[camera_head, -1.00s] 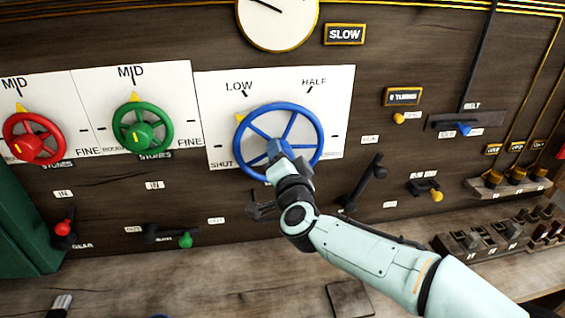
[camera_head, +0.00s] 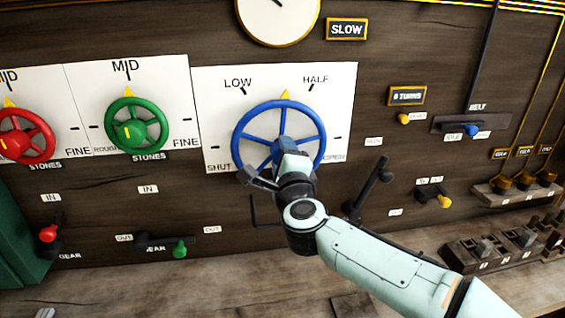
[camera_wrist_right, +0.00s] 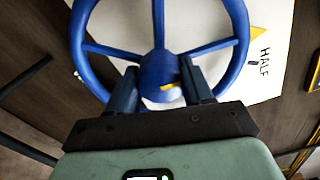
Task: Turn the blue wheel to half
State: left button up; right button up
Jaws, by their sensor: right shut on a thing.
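The blue wheel (camera_head: 240,131) is mounted on a white dial plate (camera_head: 340,84) marked SHUT, LOW and HALF. Its yellow pointer (camera_head: 285,94) stands at the rim's top, between LOW and HALF and closer to HALF. My right gripper (camera_head: 281,146) is at the wheel's centre, its arm coming from the lower right. In the right wrist view, the fingers (camera_wrist_right: 160,88) are shut on the blue hub (camera_wrist_right: 158,68), one on each side. The yellow pointer (camera_wrist_right: 259,34) shows there beside the word HALF. The gripper hides part of the hub and lower rim. My left gripper is not in view.
A green wheel (camera_head: 155,108) and a red wheel (camera_head: 42,133) stand to the left. A dark lever (camera_head: 368,185) is close to the right of my wrist. Small levers and a row of switches (camera_head: 490,252) are further right. A clock (camera_head: 278,18) hangs above.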

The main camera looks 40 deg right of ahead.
jog(key=shift+m+b, duration=1)
jog(key=shift+m, duration=1.3)
jog(key=o, duration=1)
jog(key=shift+o, duration=0.2)
jog(key=v, duration=1.3)
jog(key=shift+a, duration=0.2)
jog(key=shift+s, duration=0.1)
